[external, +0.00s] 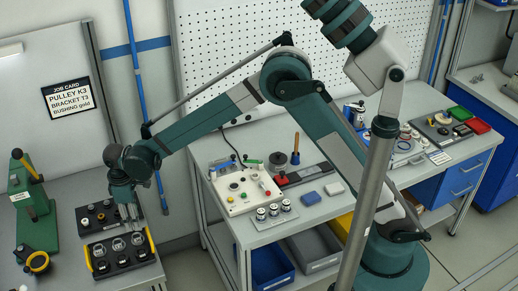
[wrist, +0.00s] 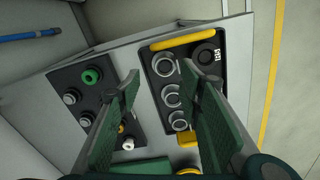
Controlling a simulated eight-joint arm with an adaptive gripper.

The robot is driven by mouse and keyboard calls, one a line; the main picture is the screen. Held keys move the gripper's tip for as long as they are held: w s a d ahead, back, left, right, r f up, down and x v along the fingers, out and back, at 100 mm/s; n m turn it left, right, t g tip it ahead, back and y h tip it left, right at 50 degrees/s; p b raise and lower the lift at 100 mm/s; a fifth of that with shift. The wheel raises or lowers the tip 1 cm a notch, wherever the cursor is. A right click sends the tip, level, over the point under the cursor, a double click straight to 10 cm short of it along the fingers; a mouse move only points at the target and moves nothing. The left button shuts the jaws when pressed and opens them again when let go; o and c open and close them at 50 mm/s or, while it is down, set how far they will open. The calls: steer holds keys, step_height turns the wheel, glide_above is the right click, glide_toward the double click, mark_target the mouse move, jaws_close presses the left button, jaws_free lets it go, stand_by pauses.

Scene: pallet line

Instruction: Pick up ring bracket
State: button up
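Several grey metal ring brackets stand in a row in a black tray (wrist: 190,62) with yellow handles. In the wrist view they are a far ring (wrist: 165,66), a middle ring (wrist: 171,96) and a near ring (wrist: 178,120). The same tray shows in the external view (external: 122,271), at lower left on the bench. My gripper (wrist: 161,84) is open and empty, its green fingers on either side of the row in the picture. In the external view my gripper (external: 129,214) is above the tray's back side. Contact with any ring cannot be told.
A second dark tray (wrist: 62,77) with a green ring (wrist: 91,76) and knobs lies to the left. A green press (external: 33,200) stands left of the trays. The job card (external: 67,99) reads PULLEY K3, BRACKET T3, BUSHING gold. A separate workbench (external: 300,205) is to the right.

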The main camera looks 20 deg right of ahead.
mark_target(136, 236)
steer(key=shift+s+a+f, duration=0.45)
steer(key=shift+a, duration=0.2)
steer(key=shift+f, duration=0.1)
steer(key=shift+f, duration=1.2)
steer(key=shift+f, duration=0.1)
steer(key=shift+s+d+f, duration=0.1)
steer(key=shift+f, duration=2.4)
steer(key=c, duration=0.7)
